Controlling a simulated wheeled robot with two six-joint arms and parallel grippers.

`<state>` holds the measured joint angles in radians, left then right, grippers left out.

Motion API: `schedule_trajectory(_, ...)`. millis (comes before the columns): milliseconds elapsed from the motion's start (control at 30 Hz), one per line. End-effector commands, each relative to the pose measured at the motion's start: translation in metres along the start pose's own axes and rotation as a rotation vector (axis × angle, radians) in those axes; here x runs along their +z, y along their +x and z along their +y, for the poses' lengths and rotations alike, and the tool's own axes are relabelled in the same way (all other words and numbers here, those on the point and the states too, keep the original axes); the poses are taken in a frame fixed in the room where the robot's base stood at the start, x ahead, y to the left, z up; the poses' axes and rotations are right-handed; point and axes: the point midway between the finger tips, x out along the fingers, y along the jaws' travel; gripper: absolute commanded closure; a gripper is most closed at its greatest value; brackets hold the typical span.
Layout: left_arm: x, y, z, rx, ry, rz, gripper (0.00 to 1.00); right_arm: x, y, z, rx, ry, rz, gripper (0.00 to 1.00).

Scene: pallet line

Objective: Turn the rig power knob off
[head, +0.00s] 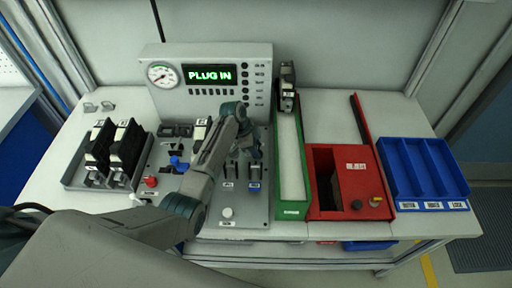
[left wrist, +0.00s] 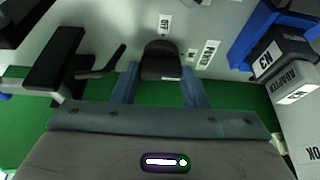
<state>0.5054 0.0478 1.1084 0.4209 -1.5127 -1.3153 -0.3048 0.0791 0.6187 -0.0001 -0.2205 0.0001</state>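The rig (head: 185,110) is a grey panel with a gauge and a lit screen reading PLUG IN. My left arm crosses it in the head view, and my left gripper (head: 247,142) is low over its right half. In the left wrist view a dark knob (left wrist: 161,60) sits between the two blue-grey fingers of my left gripper (left wrist: 158,75), beside a small white OFF label (left wrist: 165,23). The fingers stand close to either side of the knob; whether they press on it is unclear. In the head view my arm hides the knob. My right gripper is out of view.
A tray with black modules (head: 70,180) is left of the rig. A green-edged channel (head: 291,212) and a red box (head: 360,207) with an open lid stand close on its right. A blue divided bin (head: 395,150) is farther right. A red button (head: 151,181) is on the rig deck.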

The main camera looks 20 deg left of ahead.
Motion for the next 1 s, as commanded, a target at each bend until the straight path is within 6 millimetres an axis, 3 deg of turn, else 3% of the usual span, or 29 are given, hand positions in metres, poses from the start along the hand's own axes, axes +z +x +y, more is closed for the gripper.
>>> schedule_trajectory(467, 0.000, -0.001, 0.001, -0.028, -0.067, 0.000, 0.83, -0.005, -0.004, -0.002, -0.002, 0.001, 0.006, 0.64)
schedule_trajectory(1000, -0.002, 0.000, 0.004, -0.202, -0.487, 0.002, 0.83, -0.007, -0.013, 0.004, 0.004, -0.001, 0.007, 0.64)
